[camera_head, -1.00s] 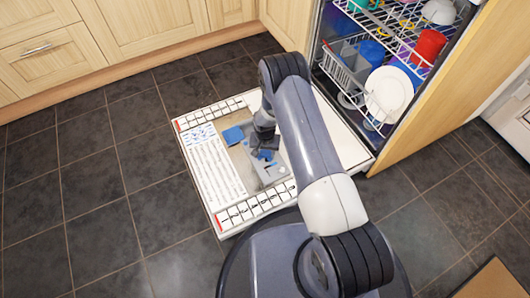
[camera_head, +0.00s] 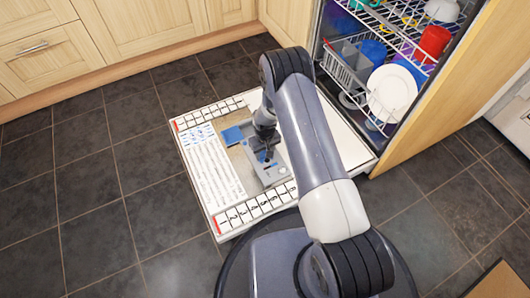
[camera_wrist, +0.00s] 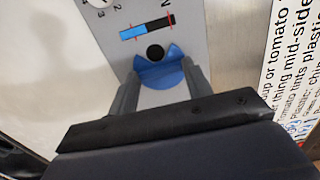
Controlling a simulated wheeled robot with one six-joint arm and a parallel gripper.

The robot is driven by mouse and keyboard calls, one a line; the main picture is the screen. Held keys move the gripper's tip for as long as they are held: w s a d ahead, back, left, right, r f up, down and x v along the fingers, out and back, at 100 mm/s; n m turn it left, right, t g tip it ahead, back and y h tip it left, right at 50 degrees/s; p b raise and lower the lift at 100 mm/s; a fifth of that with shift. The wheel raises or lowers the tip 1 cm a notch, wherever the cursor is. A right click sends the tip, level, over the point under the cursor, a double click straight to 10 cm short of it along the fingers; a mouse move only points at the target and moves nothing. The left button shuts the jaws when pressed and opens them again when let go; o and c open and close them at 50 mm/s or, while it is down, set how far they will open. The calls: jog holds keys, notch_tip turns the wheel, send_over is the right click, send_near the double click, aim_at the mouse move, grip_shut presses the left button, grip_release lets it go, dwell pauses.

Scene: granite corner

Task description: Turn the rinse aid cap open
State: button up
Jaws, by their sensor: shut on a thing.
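The blue rinse aid cap (camera_wrist: 160,73) sits in the grey dispenser panel (camera_wrist: 185,22) on the lowered dishwasher door. In the wrist view my gripper (camera_wrist: 158,82) has one finger on each side of the cap and is shut on it. A black round spot and a blue-and-black indicator strip show on the panel just above the cap. A numbered white dial is at the top left of that view. In the head view my gripper (camera_head: 265,148) reaches down to the dispenser (camera_head: 270,172), and the wrist partly hides the cap.
The open door (camera_head: 210,170) lies flat, with printed labels along its edges. A blue flap (camera_head: 232,135) is beside the dispenser. A loaded rack with a white plate (camera_head: 391,93) and a red cup (camera_head: 434,42) stands behind. Dark floor tiles are clear at left.

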jog(key=shift+w, duration=0.1)
dwell(0.3)
jog(key=o, duration=1)
notch_tip(320, 180, up, 11)
jog(key=p, duration=0.4)
jog(key=shift+f, duration=0.15)
notch_tip(320, 180, down, 11)
jog(key=b, duration=0.4)
jog(key=shift+r, duration=0.25)
